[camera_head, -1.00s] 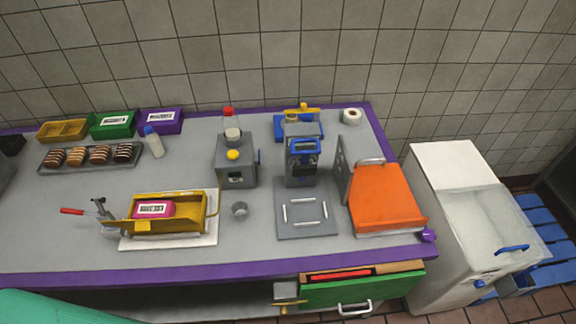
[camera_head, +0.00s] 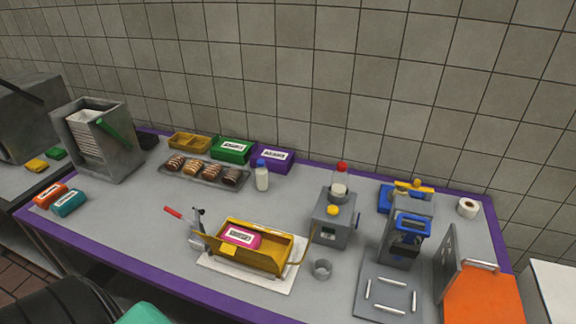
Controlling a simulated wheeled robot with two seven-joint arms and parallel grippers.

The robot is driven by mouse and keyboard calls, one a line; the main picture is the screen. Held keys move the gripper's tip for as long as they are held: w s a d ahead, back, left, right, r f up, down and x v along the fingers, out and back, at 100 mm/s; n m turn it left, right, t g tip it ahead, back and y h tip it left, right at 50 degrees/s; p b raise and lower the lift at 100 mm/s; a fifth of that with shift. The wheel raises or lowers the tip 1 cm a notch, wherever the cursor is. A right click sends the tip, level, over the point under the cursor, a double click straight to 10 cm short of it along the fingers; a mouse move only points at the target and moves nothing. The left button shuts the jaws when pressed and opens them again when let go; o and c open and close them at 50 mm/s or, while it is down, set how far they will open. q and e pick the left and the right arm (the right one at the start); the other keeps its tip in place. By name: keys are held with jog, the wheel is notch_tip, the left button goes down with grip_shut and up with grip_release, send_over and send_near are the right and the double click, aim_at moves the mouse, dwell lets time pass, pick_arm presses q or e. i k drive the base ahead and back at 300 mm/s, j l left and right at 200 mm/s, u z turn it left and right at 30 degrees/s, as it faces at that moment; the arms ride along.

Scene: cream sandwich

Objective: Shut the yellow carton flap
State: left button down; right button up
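The yellow carton (camera_head: 284,260) sits on a white board (camera_head: 230,271) near the table's front edge. A pink labelled pack (camera_head: 241,237) lies in its left part, and its right part looks empty. The carton's top is open, and a thin yellow edge sticks out at its right end; I cannot tell whether that is the flap. Neither of my grippers is in view.
A grey machine with a yellow knob (camera_head: 333,210) and a small metal cup (camera_head: 322,269) stand right of the carton. A pastry tray (camera_head: 204,172), a white bottle (camera_head: 262,178) and green (camera_head: 231,150) and purple (camera_head: 271,159) boxes are behind.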

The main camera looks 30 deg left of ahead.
aim_at(229, 248)
jog(key=u, duration=1.45)
jog(key=k, duration=0.05)
